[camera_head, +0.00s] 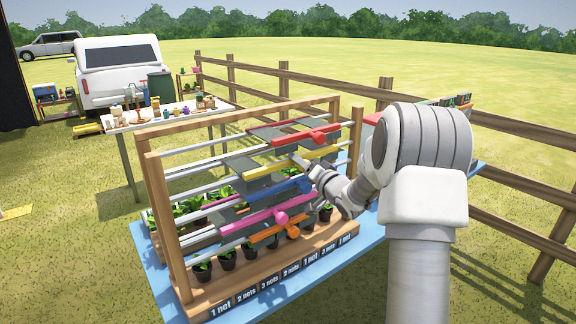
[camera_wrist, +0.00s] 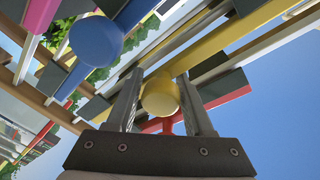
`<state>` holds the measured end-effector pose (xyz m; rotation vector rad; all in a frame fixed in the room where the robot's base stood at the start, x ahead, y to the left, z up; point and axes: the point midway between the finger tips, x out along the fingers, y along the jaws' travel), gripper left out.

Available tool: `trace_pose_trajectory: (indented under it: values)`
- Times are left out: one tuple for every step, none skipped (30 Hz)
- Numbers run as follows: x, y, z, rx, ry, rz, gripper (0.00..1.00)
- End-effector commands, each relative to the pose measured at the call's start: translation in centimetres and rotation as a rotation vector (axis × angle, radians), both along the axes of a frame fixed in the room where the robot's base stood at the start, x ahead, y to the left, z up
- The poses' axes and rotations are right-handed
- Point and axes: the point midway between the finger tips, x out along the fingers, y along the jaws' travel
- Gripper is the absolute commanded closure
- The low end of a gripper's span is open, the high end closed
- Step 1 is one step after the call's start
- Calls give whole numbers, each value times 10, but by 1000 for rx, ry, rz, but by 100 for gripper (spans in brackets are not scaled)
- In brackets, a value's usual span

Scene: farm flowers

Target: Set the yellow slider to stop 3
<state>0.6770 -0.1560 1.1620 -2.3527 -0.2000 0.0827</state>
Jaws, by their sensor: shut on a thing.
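The yellow slider (camera_head: 264,171) is a long bar on the wooden rack, below the red slider (camera_head: 290,139) and above the blue slider (camera_head: 268,192). Its round yellow knob (camera_wrist: 160,95) is between my two fingers in the wrist view. My gripper (camera_wrist: 160,85) is shut on this knob. In the head view my gripper (camera_head: 303,163) reaches the yellow slider from the right, and the knob is hidden there. I cannot tell which stop the slider is at; no stop marks for it can be read.
A magenta slider (camera_head: 250,221) and an orange slider (camera_head: 270,233) are lower on the rack (camera_head: 160,215). Potted plants (camera_head: 227,258) stand inside it. A strip along its front edge carries printed labels (camera_head: 270,283). The blue knob (camera_wrist: 96,41) is close to my left finger.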

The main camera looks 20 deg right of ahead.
Motion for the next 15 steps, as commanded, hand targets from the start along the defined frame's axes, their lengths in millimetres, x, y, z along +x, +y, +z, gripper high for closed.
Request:
trace_pose_trajectory:
  values:
    - [1,-4,2,-10,-5,-1,100]
    - [2,-5,2,-10,-5,-1,100]
    - [2,-5,2,-10,-5,-1,100]
    - [2,-6,2,-10,-4,-1,100]
    - [2,-6,2,-10,-5,0,100]
    - [3,-6,2,-10,-5,0,100]
    - [3,-6,2,-10,-5,0,100]
    - [2,-6,2,-10,-5,0,100]
    - [2,-6,2,-10,-5,0,100]
    - [2,-6,2,-10,-5,0,100]
    - [2,-5,2,-10,-5,0,100]
    - [2,-5,2,-10,-5,0,100]
    - [2,-5,2,-9,-4,0,46]
    - [2,-5,2,-10,-5,1,41]
    - [2,-5,2,-9,-4,0,33]
